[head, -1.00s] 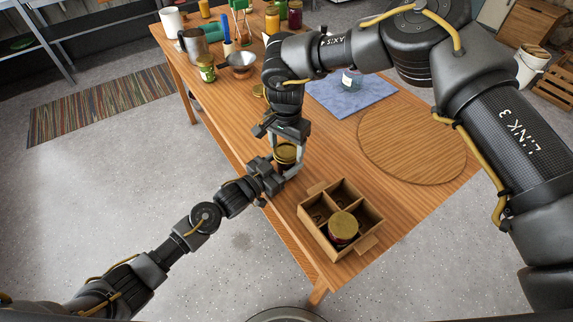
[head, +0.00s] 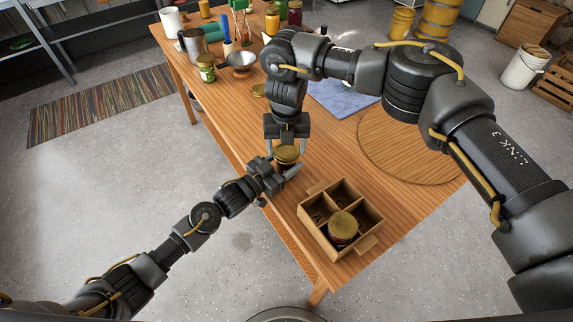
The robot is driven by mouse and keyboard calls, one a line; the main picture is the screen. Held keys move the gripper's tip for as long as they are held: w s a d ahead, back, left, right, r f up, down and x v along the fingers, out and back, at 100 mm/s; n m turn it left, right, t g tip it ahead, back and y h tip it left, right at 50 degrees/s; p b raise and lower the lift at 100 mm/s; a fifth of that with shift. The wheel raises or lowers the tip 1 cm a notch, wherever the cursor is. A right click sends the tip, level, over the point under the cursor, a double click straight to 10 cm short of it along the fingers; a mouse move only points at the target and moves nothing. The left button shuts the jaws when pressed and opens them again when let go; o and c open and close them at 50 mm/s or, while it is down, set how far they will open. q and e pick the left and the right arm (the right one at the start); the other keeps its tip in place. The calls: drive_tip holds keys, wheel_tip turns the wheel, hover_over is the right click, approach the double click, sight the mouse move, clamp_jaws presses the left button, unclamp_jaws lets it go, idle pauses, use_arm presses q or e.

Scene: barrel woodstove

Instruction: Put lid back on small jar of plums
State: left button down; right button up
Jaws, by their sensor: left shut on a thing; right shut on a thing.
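The small jar (head: 286,167), dark-bodied, stands upright near the table's left edge, mostly hidden by my grippers. Its gold lid (head: 287,152) is on top of it; I cannot tell how tightly it is seated. My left gripper (head: 281,173) is shut on the jar's body from the lower left. My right gripper (head: 287,146) comes down from above, shut on the lid with one finger on each side.
A divided wooden crate (head: 318,244) holds another gold-lidded jar (head: 343,227). A round wooden board (head: 405,150) and a blue cloth (head: 340,97) lie to the right. A green jar (head: 206,70), metal bowl (head: 240,66) and several other items stand at the far end.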

drive_tip(key=m, duration=1.2)
drive_tip(key=shift+m, duration=0.4)
drive_tip(key=m, duration=1.2)
drive_tip(key=shift+w, duration=0.1)
drive_tip(key=o, duration=1.2)
drive_tip(key=shift+c, duration=0.2)
wheel_tip(320, 180, up, 12)
use_arm(q)
drive_tip(key=shift+c, duration=1.9)
unclamp_jaws()
